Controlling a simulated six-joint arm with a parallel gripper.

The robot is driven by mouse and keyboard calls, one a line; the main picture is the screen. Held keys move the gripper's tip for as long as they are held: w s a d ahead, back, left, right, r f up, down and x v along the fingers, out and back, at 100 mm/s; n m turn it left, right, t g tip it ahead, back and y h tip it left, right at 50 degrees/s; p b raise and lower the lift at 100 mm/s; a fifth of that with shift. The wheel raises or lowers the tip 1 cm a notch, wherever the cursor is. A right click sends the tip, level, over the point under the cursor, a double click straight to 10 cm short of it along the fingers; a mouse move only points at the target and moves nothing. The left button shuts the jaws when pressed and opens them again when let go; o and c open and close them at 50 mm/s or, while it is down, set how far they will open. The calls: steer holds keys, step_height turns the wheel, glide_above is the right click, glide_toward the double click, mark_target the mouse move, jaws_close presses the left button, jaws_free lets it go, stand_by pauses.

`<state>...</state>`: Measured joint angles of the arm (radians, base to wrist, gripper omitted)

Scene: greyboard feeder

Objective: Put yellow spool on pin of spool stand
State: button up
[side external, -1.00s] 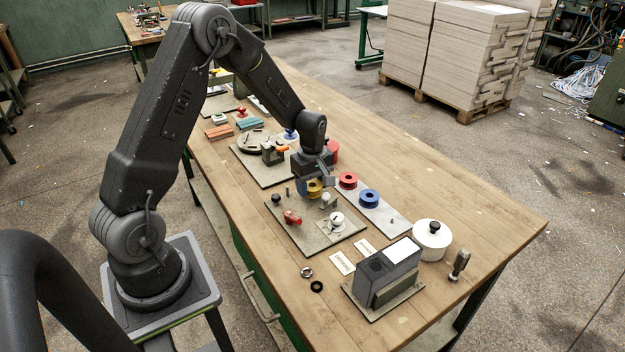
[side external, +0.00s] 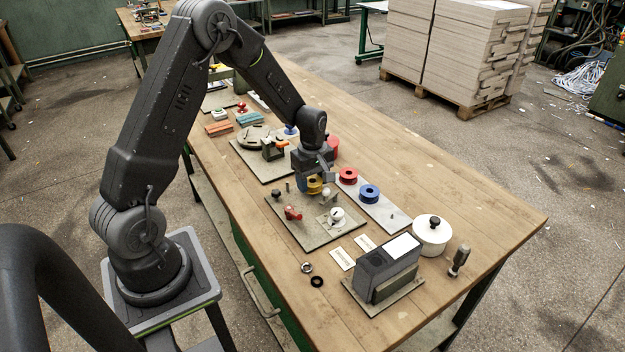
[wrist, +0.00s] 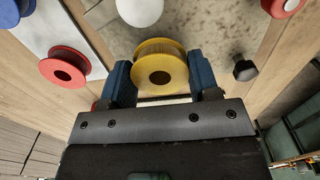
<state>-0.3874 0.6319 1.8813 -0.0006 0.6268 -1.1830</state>
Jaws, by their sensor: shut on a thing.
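The yellow spool (side external: 315,186) is held between the two blue fingertips of my gripper (wrist: 163,82). In the wrist view the yellow spool (wrist: 150,48) faces the camera with its dark centre hole showing. In the side view it is over the far part of the grey fixture board; any gap beneath it cannot be told. The spool stand looks to be the pale strip (side external: 385,211), carrying a red spool (side external: 347,176) and a blue spool (side external: 369,193). A small pin (side external: 392,220) seems to show near its front end. The red spool also shows in the wrist view (wrist: 62,56).
A white round pot (side external: 432,236) and a dark box (side external: 385,268) stand nearer the front. Bare table lies right of the strip.

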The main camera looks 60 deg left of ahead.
steer(key=shift+f, duration=1)
stand_by(1.2)
steer(key=o, duration=1)
step_height(320, 180, up, 14)
steer(key=shift+f, duration=0.1)
